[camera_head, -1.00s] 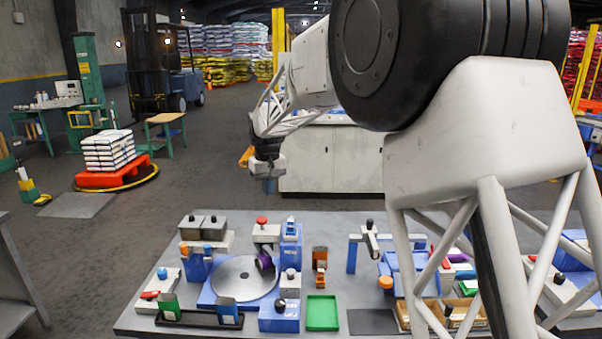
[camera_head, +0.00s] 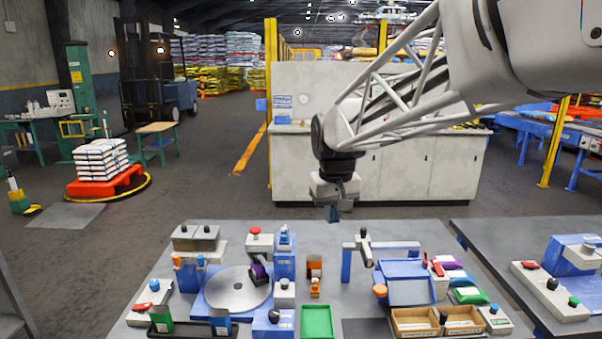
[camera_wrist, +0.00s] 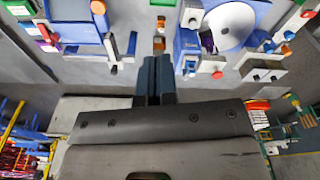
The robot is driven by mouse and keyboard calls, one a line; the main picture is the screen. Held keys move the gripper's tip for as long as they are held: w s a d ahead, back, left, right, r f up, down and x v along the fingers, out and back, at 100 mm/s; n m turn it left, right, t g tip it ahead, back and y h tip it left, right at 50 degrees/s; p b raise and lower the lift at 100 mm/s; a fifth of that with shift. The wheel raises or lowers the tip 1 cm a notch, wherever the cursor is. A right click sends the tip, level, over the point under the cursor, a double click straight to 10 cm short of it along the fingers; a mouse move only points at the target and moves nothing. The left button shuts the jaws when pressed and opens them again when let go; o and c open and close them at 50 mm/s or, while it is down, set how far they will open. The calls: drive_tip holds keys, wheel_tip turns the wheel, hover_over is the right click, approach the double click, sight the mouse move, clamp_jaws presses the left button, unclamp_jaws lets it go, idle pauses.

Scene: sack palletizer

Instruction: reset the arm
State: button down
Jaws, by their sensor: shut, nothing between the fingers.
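My gripper (camera_head: 334,213) hangs from my arm, pointing down above the far edge of the grey work table (camera_head: 235,231). In the wrist view my gripper (camera_wrist: 155,62) shows two dark blue fingers lying close together, with nothing between them. It is shut and empty, apart from everything on the table. The arm reaches in from the upper right of the head view.
The table carries a round metal disc (camera_head: 237,288), a green tray (camera_head: 317,322), a blue frame with a crossbar (camera_head: 346,264) and cardboard boxes (camera_head: 415,323). A white cabinet (camera_head: 400,175) stands behind. A second table (camera_head: 480,232) is at right. Floor at left is mostly clear.

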drive_tip(key=s+d+f+m, duration=0.1)
drive_tip(key=s+d, duration=0.3)
drive_tip(key=s, duration=0.5)
drive_tip(key=s+d+f+m+t, duration=0.1)
drive_tip(key=s+d+f, duration=0.2)
drive_tip(key=s, duration=0.7)
drive_tip(key=s+d+f+m, duration=0.1)
drive_tip(key=s+d+f, duration=0.3)
drive_tip(key=s, duration=0.6)
drive_tip(key=shift+s+d, duration=0.15)
drive_tip(key=shift+d, duration=0.15)
